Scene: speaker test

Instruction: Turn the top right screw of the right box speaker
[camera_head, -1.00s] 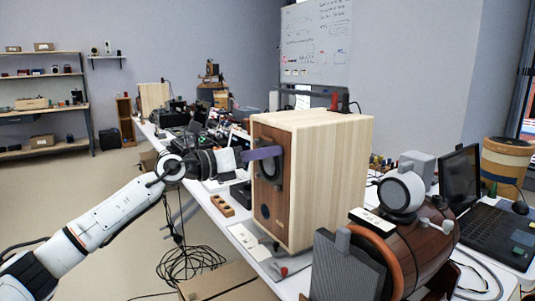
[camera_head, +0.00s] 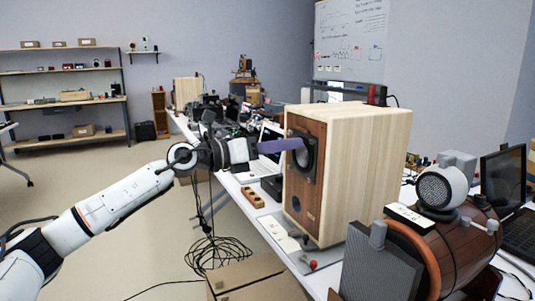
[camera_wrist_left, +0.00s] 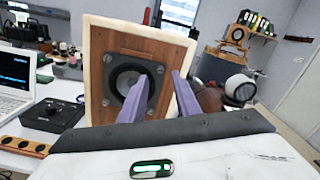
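The right box speaker (camera_head: 368,170) is a pale wooden box with a brown front panel, standing upright on the white table. Its front also shows in the left wrist view (camera_wrist_left: 97,75), with a round dark driver and small screws around the driver frame. The top right screw (camera_wrist_left: 160,69) shows between my fingers there. My left gripper (camera_head: 288,146) has purple fingers reaching to the upper part of the driver frame. In the left wrist view my left gripper (camera_wrist_left: 160,76) is open, with nothing between its fingers. I cannot tell whether the fingertips touch the speaker. My right gripper is out of view.
A brown barrel-shaped speaker (camera_head: 445,245) stands close in front at the right. A wooden block with holes (camera_head: 253,197) lies left of the box speaker. A laptop (camera_wrist_left: 17,85) and a black box (camera_wrist_left: 52,115) are also nearby. Cables and a cardboard box (camera_head: 255,280) are on the floor.

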